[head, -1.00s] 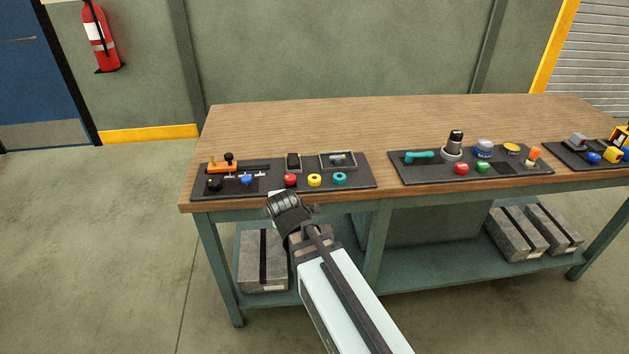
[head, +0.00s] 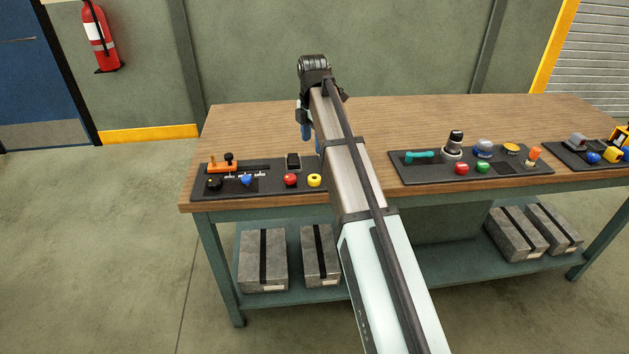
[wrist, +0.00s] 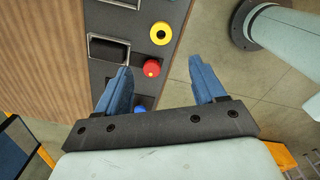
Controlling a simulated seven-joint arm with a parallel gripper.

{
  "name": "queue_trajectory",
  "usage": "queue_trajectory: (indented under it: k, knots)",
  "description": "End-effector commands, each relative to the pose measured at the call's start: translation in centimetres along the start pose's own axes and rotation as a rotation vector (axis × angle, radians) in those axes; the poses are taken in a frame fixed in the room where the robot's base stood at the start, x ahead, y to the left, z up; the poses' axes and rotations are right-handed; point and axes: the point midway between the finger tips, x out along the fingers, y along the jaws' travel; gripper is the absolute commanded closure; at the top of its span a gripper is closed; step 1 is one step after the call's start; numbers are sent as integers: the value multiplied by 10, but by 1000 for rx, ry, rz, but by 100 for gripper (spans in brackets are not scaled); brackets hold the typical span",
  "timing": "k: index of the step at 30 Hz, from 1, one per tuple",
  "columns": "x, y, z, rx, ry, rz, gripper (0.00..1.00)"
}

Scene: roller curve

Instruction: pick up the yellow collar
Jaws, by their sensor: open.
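The yellow collar (head: 314,180) is a small ring with a dark centre on the left dark panel, near its front edge. In the wrist view the yellow collar (wrist: 161,33) lies near the top, beyond my fingertips. My gripper (head: 311,140) is raised over the left panel with its blue fingers pointing down. In the wrist view my gripper (wrist: 160,66) is open and empty. The red knob appears between its fingertips in that view, with the collar farther out. My arm hides part of the panel to the right of the collar in the head view.
The red knob (head: 290,180) sits just left of the collar. A dark rectangular part (head: 293,162) stands behind them, and an orange handle (head: 222,167) is at the panel's left. The panel (head: 198,189) lies along the front edge of the wooden table (head: 260,125), whose back area is clear.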

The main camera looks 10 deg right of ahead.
Motion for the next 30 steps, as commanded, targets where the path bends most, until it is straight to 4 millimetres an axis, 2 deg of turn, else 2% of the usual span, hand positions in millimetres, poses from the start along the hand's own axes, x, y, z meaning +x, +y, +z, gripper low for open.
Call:
queue_trajectory:
  k: [2, 5, 15, 18, 30]
  knots:
    - [-3, 0, 2, -6, 9, -14, 31]
    - [5, -2, 2, -9, 14, -22, 31]
    - [61, -4, 1, -7, 13, -21, 31]
    - [72, -4, 1, -7, 13, -20, 31]
    - [92, -3, 2, -7, 12, -20, 31]
